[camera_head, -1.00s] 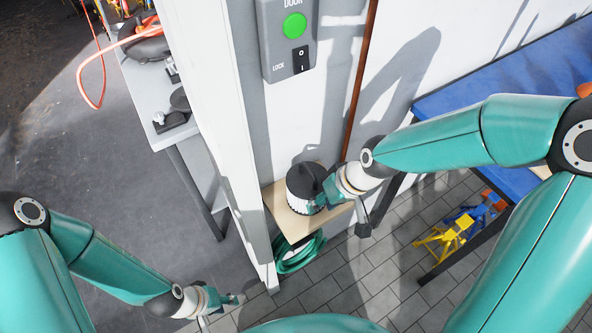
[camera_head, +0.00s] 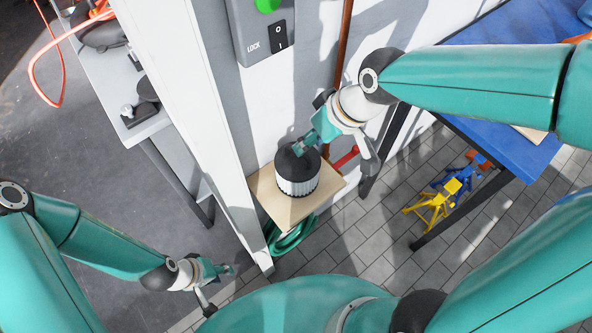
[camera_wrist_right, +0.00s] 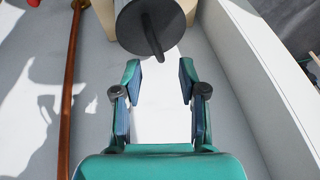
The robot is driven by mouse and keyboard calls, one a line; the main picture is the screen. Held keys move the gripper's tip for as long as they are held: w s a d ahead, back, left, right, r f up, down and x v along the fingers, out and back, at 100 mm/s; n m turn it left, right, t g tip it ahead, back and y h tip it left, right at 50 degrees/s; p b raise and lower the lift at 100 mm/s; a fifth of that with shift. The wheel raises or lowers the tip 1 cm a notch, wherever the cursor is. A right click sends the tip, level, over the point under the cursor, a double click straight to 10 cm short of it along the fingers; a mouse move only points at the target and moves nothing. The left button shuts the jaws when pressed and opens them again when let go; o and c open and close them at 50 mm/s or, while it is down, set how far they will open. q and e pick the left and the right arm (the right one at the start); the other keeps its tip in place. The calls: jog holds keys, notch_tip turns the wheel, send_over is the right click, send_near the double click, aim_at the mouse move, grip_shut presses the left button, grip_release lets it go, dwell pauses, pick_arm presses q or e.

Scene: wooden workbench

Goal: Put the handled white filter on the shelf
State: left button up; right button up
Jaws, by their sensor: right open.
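The white filter (camera_head: 297,187) has a ribbed white body and a black top with a handle. It stands upright on the small wooden shelf (camera_head: 262,188) in the head view. In the right wrist view the filter's dark round top and handle (camera_wrist_right: 150,28) lie just beyond the fingertips. My right gripper (camera_head: 304,146) is open and empty, at the filter's top edge in the head view. Its two fingers show apart in the wrist view (camera_wrist_right: 159,72), with the handle outside them. My left gripper (camera_head: 230,270) hangs low at the left, away from the shelf; its jaws are too small to judge.
A white post (camera_head: 190,100) stands left of the shelf, with a grey door switch box (camera_head: 262,35) above. A brown pipe (camera_head: 343,45) runs down the wall. A green hose (camera_head: 290,238) hangs below the shelf. A blue-topped table (camera_head: 490,105) is at right.

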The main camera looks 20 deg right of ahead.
aim_at(289, 160)
jog(key=x, duration=0.7)
jog(key=shift+a+f+p, duration=0.2)
jog(key=shift+a+p, duration=0.05)
jog(key=shift+p, duration=0.05)
grip_shut()
